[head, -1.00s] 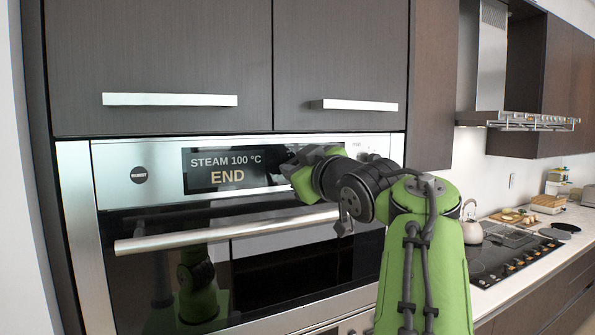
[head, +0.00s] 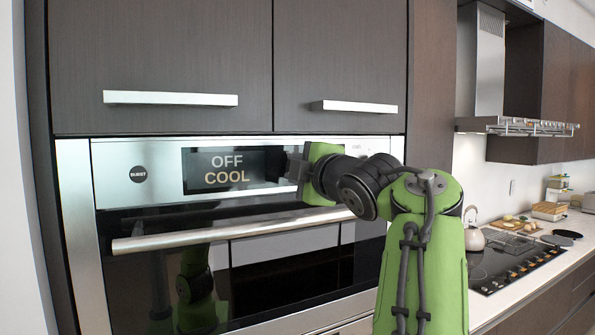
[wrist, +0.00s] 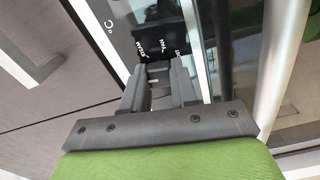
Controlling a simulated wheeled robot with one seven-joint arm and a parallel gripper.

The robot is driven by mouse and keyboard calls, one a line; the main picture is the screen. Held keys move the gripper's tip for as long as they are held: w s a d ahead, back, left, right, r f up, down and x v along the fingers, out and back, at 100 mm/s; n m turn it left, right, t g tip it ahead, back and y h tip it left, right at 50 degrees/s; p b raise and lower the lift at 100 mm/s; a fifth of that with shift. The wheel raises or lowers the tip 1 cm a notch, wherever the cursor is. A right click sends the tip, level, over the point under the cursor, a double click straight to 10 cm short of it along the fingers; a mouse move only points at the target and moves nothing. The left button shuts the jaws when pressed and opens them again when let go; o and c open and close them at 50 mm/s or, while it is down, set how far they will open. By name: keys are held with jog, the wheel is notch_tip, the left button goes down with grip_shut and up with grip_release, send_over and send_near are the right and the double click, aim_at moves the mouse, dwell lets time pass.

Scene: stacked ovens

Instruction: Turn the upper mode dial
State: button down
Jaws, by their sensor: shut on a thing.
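The upper oven's display (head: 228,170) reads "OFF COOL" in the head view. My gripper (head: 293,168) is at the control panel, just right of this text, and its fingers hide the upper mode dial in that view. In the wrist view my gripper (wrist: 159,78) has its two dark fingers at the panel, shut on the small dark dial (wrist: 160,67) between their tips. The dial's pointer mark cannot be made out.
The oven's long bar handle (head: 230,228) runs below the panel, close under my gripper. Cabinet doors with a left handle (head: 170,98) and a right handle (head: 353,106) are above. A hob (head: 510,262) and a kettle (head: 474,237) stand at the right.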

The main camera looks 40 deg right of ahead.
jog(key=shift+f+n, duration=0.15)
jog(key=shift+n, duration=0.75)
jog(key=c, duration=0.9)
grip_release()
jog(key=v, duration=1.5)
jog(key=shift+s+a, duration=0.2)
jog(key=shift+s, duration=0.15)
